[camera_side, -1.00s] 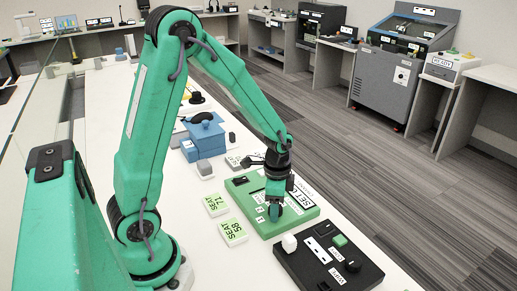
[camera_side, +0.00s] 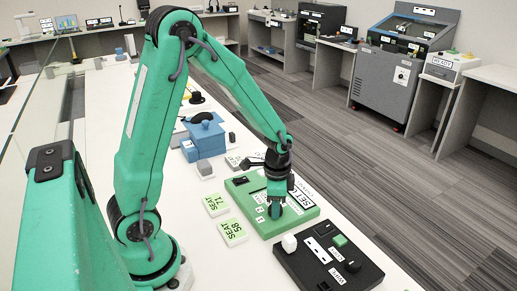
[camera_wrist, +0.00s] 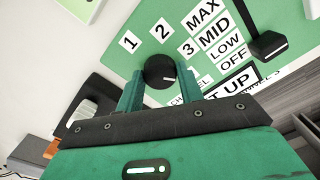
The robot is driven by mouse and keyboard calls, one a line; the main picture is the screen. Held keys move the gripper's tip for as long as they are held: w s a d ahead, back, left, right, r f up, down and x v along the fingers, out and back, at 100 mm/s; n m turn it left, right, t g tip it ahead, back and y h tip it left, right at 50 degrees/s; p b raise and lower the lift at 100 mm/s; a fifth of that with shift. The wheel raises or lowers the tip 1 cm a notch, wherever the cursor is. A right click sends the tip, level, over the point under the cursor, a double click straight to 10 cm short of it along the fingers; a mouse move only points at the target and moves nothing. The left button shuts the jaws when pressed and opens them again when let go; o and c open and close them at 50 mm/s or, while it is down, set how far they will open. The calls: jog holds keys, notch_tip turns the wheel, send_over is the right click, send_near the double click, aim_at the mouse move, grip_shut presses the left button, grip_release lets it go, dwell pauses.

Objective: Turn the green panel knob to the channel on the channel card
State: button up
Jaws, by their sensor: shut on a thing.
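The green panel (camera_side: 248,219) lies on the white table, and it also shows in the wrist view (camera_wrist: 158,22). Its black round knob (camera_wrist: 159,68) stands near the labels 1, 2 and 3. A short white mark on the knob points right in the wrist view, below the label 3. My gripper (camera_side: 276,212) reaches down onto the panel. In the wrist view my gripper (camera_wrist: 160,86) has its green fingers on both sides of the knob, shut on it. The side view hides the knob behind the fingers.
A black slider (camera_wrist: 268,45) sits beside the MAX, MID, LOW and OFF labels. Two seat cards (camera_side: 215,205) (camera_side: 233,231) lie left of the panel. A black box (camera_side: 312,268) stands close in front, and a blue box (camera_side: 206,138) behind.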

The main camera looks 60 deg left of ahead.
jog(key=n, duration=0.4)
jog(key=shift+n, duration=2.5)
jog(key=o, duration=1)
jog(key=shift+r, duration=0.1)
jog(key=shift+r, duration=3.85)
jog(key=shift+r, duration=0.1)
